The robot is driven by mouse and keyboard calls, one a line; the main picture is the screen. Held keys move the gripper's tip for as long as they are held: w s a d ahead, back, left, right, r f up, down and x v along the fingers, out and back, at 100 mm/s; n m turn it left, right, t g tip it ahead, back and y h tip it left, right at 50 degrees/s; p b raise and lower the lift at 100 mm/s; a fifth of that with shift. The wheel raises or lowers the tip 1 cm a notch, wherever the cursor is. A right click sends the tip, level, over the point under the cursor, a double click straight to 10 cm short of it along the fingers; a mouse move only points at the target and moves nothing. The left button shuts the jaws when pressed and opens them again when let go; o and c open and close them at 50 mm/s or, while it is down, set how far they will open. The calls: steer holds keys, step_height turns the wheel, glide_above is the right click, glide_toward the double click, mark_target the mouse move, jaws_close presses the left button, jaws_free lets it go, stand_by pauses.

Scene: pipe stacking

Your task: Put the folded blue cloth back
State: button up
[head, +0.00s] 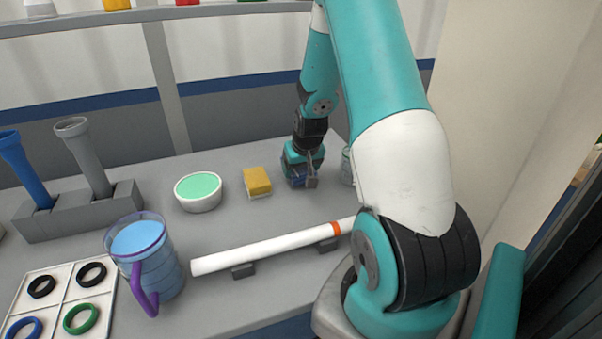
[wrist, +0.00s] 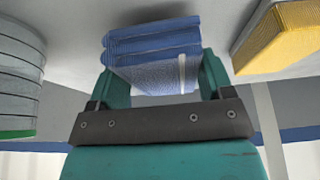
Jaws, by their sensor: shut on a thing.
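The folded blue cloth (wrist: 155,45) sits between the two teal fingers of my gripper (wrist: 160,80) in the wrist view. Its folded layers face the camera, and a pale stripe runs down its right part. In the head view my gripper (head: 303,170) is low over the back right of the bench, shut on the cloth (head: 298,181), which is small and partly hidden by the fingers. The cloth is at or just above the bench top; I cannot tell if it touches.
A yellow sponge (head: 257,181) lies left of my gripper, also in the wrist view (wrist: 285,38). A clear can (head: 347,166) stands close on the right. A white bowl (head: 198,191), a blue-filled jug (head: 146,254) and a white pipe on supports (head: 265,251) share the grey bench (head: 222,228).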

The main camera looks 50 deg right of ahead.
steer(key=shift+f, duration=1)
steer(key=shift+f, duration=0.2)
steer(key=o, duration=0.9)
steer(key=shift+r, duration=0.1)
